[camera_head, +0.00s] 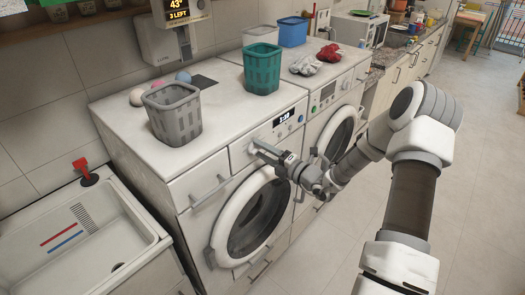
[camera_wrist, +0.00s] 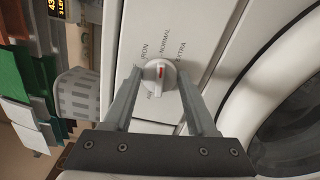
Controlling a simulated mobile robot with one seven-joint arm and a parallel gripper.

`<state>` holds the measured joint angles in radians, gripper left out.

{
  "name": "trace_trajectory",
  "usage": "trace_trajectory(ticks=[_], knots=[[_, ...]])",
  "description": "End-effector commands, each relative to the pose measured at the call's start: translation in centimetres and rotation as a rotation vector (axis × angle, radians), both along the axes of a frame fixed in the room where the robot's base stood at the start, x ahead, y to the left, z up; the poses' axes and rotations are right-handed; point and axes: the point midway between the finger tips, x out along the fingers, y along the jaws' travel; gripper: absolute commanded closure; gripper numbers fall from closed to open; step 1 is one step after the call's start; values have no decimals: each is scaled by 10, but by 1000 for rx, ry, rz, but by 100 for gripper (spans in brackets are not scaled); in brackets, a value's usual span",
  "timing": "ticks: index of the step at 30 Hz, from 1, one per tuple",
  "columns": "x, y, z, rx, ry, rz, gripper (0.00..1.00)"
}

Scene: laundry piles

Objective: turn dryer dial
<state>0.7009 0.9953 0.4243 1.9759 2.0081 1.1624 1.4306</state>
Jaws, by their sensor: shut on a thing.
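The white dryer dial (camera_wrist: 159,76) has a red pointer mark and sits on a white panel among printed labels, with IRON, NORMAL and EXTRA legible. The mark faces up in the wrist view, roughly toward NORMAL. My gripper (camera_wrist: 158,72) has one finger on each side of the dial and is shut on it. In the head view my gripper (camera_head: 258,145) reaches the front panel of the nearer white machine (camera_head: 214,153), left of its lit display (camera_head: 283,119). The dial is hidden there behind the fingers.
A grey basket (camera_head: 173,114), a green basket (camera_head: 262,70) and coloured balls stand on the nearer machine. A second machine (camera_head: 322,99) stands to the right with cloths on top. A sink (camera_head: 75,238) is at the left. The floor at right is clear.

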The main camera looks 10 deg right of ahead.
Motion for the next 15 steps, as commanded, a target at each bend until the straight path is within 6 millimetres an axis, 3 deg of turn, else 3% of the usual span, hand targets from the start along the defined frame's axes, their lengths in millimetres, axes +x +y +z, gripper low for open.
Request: trace_trajectory(ticks=[1,5,15], knots=[[0,0,-1,-1,1,1,37],[0,0,0,-1,1,0,14],[-2,-1,0,-1,0,-1,13]])
